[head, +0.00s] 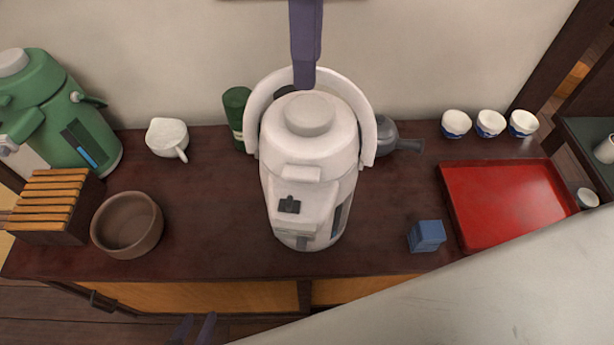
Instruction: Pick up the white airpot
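The white airpot (308,160) stands upright in the middle of the dark wooden counter. Its white carrying handle (262,95) is raised in an arch behind and above the lid. A purple finger of my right gripper (305,45) comes down from the top edge of the head view and overlaps the top of the handle. Only one finger shows, so I cannot tell whether it is open or shut on the handle. My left gripper (195,329) shows only its dark fingertips at the bottom edge, apart, with nothing between them, below the counter's front edge.
A green airpot (60,110), wooden rack (50,200), brown bowl (127,224) and white pouring cup (167,137) stand left. A green canister (237,113) and grey teapot (388,138) stand behind. Right are a blue box (426,236), red tray (505,200) and cups (490,124). My pale arm covers the lower right.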

